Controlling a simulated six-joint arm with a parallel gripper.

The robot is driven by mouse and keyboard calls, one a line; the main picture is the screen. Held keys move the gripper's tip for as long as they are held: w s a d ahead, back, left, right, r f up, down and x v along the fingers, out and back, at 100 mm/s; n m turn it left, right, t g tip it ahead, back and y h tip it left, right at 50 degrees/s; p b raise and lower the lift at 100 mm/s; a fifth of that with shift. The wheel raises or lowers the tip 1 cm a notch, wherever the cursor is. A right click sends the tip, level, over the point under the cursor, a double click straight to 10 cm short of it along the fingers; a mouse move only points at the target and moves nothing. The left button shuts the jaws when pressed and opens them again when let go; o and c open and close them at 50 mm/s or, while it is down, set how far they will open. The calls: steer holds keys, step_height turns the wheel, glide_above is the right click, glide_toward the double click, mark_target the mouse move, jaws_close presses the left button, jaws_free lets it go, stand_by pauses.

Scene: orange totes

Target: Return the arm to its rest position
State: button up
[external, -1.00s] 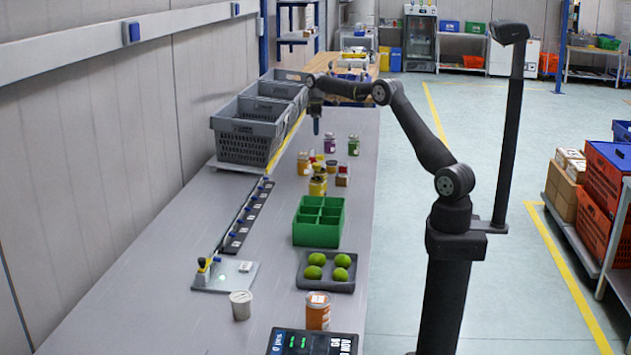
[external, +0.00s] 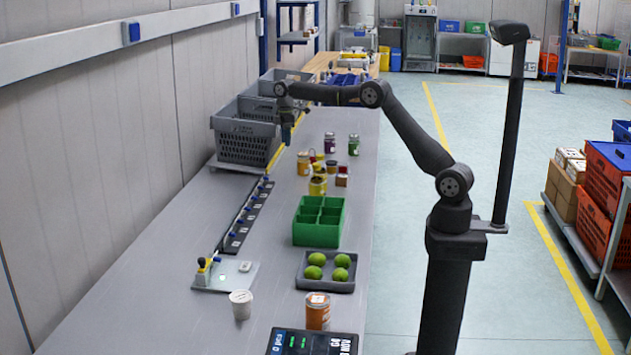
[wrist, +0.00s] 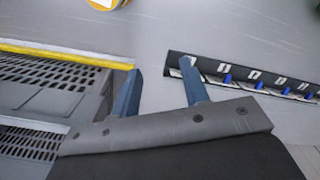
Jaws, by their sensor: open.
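My gripper (external: 287,134) hangs at the end of my arm in the external view, pointing down beside the right edge of the grey crates. In the wrist view my gripper (wrist: 160,85) has its two blue fingers spread apart, with only grey table between them. The nearest grey crate (external: 243,145) is to its left and also shows in the wrist view (wrist: 45,100). My arm reaches from its column on the right across the bench, bent at the elbow.
A dark strip with blue pegs (external: 250,215) lies on the bench (external: 200,250). Several jars (external: 318,185), a green divided box (external: 319,221), a tray of green fruit (external: 326,272) and a white cup (external: 241,304) stand along it. The bench's left side is mostly clear.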

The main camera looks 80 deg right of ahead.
steer(key=w+a+n, duration=0.1)
steer(key=w+a, duration=0.1)
steer(key=a, duration=0.5)
steer(key=shift+w+a, duration=0.15)
steer(key=shift+w, duration=0.1)
